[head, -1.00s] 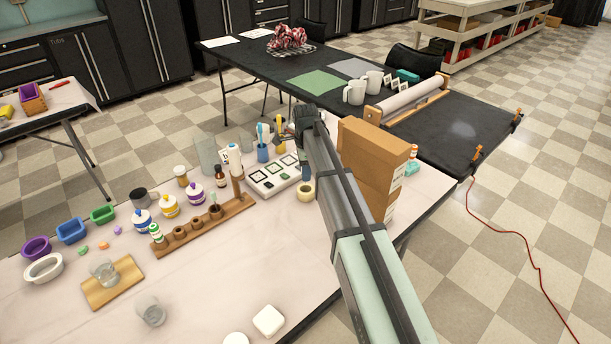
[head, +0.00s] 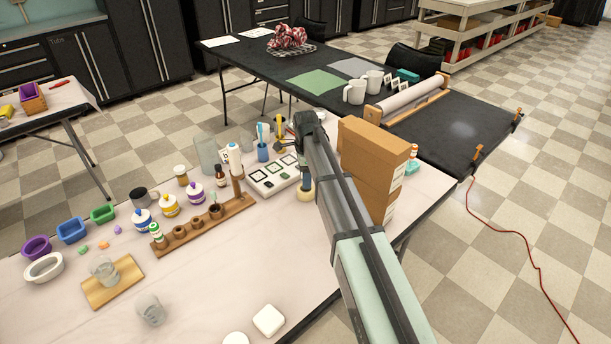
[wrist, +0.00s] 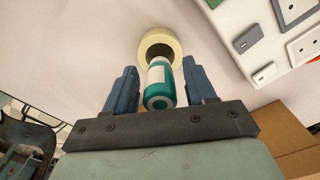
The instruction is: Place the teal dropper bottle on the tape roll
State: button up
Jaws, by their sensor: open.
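In the wrist view, the teal dropper bottle (wrist: 160,88) with a white label lies between the two blue-grey fingers of my gripper (wrist: 162,78). Narrow gaps show on both sides of it, and the jaws are open. The cream tape roll (wrist: 174,40) shows just beyond the bottle, which overlaps its near rim. I cannot tell whether the bottle touches or rests on it. In the head view, my gripper (head: 307,165) is above the tape roll (head: 306,190), which is partly covered. The bottle cannot be made out there.
A white board with dark squares (head: 273,174) lies just left of the tape roll. Stacked cardboard boxes (head: 373,165) stand close on the right. A wooden holder (head: 205,224) is further left. The table front (head: 240,275) is mostly clear.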

notch_tip(320, 180, up, 12)
jog(key=shift+r, duration=0.15)
dwell(0.6)
jog(key=shift+d, duration=0.1)
